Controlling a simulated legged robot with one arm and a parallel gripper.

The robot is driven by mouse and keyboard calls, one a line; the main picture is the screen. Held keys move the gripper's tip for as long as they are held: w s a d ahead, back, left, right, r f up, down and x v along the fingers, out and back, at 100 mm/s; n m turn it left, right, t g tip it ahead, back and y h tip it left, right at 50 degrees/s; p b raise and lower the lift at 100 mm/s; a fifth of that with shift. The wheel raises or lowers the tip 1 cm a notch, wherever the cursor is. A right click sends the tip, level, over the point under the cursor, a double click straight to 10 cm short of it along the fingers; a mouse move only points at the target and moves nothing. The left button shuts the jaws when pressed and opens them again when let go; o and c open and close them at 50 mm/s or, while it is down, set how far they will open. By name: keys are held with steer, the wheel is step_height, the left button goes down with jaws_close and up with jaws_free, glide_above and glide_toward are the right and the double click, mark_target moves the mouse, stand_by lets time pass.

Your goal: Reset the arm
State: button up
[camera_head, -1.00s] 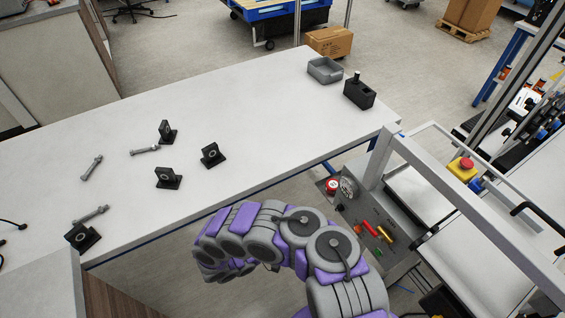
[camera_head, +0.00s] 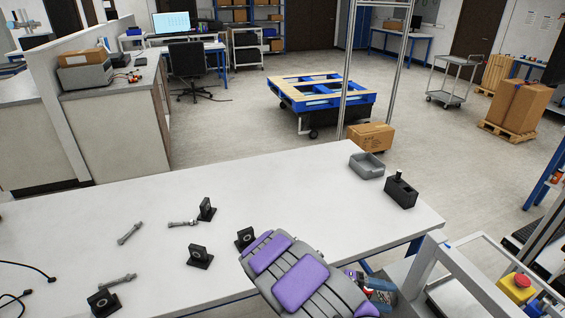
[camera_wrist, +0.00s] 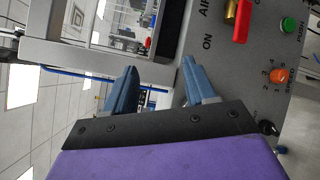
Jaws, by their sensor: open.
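My arm, purple and grey, rises at the bottom middle of the head view, over the near edge of the white table (camera_head: 290,195). In the wrist view my gripper (camera_wrist: 160,82) has two blue fingers standing well apart with nothing between them. A grey control panel (camera_wrist: 262,60) with a red lever, a green button and an orange knob lies beyond the fingers. In the head view part of my gripper (camera_head: 380,290) shows at the lower right of the arm, beside the table's edge.
Black brackets (camera_head: 199,256) and grey bolts (camera_head: 130,234) lie on the table's left half. A grey bin (camera_head: 367,166) and a black block (camera_head: 400,192) stand at its right end. A machine frame with a red emergency button (camera_head: 522,281) is at the lower right.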

steer(key=s+d+r+m+g+y, duration=0.2)
steer(key=s+r+m+g+y, duration=0.15)
steer(key=s+r+y, duration=0.7)
steer(key=s+a+r+t+y, duration=0.2)
steer(key=s+a+t+y, duration=0.1)
steer(key=s+a, duration=0.4)
steer(key=s+a+r+n+t+y, duration=0.1)
steer(key=s+a+r+t+y, duration=0.1)
steer(key=s+a, duration=0.4)
steer(key=s+t+y, duration=0.1)
steer(key=s+y, duration=0.1)
steer(key=s, duration=0.1)
steer(key=shift+a+r, duration=0.2)
steer(key=shift+a, duration=0.2)
